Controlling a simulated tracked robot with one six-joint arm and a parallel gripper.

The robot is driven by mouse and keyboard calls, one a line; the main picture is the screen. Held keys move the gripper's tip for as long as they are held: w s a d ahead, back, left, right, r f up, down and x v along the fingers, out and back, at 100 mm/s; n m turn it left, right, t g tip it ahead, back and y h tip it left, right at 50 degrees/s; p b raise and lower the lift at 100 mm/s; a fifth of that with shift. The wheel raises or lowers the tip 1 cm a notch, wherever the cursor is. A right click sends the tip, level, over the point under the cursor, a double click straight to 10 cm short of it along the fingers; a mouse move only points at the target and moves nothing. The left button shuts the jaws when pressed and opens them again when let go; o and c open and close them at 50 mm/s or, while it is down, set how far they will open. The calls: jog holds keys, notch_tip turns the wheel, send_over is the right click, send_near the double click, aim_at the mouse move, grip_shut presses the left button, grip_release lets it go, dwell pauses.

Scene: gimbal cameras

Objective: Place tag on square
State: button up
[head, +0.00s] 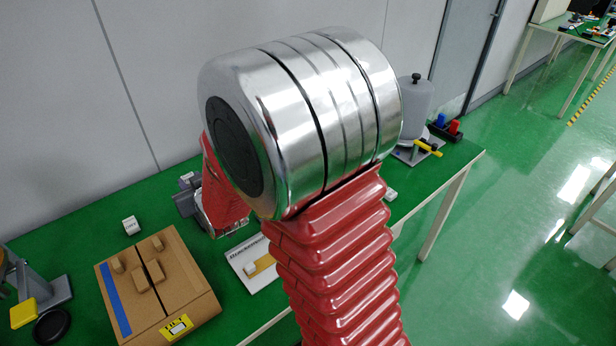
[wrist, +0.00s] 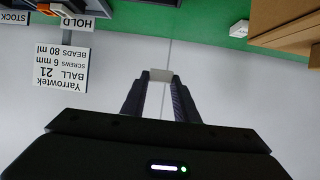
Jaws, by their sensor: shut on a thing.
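In the wrist view my gripper (wrist: 160,82) has its two dark fingers close together with a small pale piece (wrist: 161,75) between the tips. It looks like a tag, but no print on it can be made out. It is seen against a light grey wall. In the head view my own arm hides most of the gripper's area. I cannot tell for sure which marked surface is the square. A white board (head: 241,262) with black print and a yellow patch lies on the green table, partly behind my arm.
A brown box (head: 190,265) with a blue strip stands front left on the green table (head: 60,240). A small white block (head: 131,225) lies behind it. A grey cylinder device (head: 412,110) stands at the right. An upside-down printed sign (wrist: 61,68) shows in the wrist view.

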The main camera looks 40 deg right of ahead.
jog(key=shift+a, duration=0.2)
jog(key=s+d+r, duration=0.2)
jog(key=d+r, duration=0.1)
jog(key=d, duration=0.6)
jog(key=s+d+r, duration=0.1)
jog(key=d+r, duration=0.2)
jog(key=d, duration=0.6)
jog(key=s+d, duration=1.3)
jog(key=s, duration=0.1)
jog(key=shift+s+n+y, duration=0.3)
jog(key=shift+s, duration=0.1)
jog(key=shift+f, duration=0.1)
jog(key=shift+f, duration=2.9)
